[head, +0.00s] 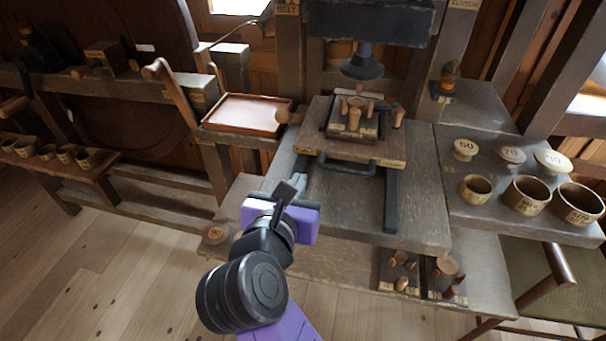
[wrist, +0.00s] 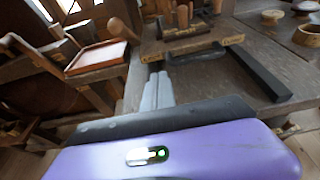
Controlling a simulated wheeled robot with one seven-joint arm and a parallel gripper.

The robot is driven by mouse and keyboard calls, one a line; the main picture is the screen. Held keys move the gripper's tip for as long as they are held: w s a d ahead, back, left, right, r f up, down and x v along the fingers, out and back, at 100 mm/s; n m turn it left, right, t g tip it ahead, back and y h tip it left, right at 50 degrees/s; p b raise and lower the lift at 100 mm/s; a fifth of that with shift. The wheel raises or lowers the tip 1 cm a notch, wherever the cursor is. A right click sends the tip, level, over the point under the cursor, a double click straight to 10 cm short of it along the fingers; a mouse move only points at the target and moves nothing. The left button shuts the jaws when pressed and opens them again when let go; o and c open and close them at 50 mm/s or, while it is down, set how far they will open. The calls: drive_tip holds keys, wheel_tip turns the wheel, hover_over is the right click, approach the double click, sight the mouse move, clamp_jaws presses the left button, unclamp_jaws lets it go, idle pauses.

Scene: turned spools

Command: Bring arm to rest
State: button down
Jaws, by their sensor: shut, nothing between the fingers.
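My gripper (head: 270,184) is in the lower middle of the head view, above the front left part of the wooden bench (head: 335,205). In the wrist view my gripper (wrist: 157,90) shows its grey fingers together, with nothing between them. The fingers point toward the wooden sled (head: 390,152) with a dark handle, which carries a block with several wooden pegs. The sled also shows in the wrist view (wrist: 230,40), beyond the fingers. My purple and black arm reaches in from the bottom of the head view.
A reddish tray (head: 243,114) sits left of the bench. Two dark rails flank the sled, below a press head (head: 362,62). Several wooden cups (head: 527,190) and lids stand on the right. Small peg holders (head: 399,268) stand on the lower front ledge. Open floor lies at lower left.

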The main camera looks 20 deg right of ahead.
drive_tip(key=shift+v, duration=1.45)
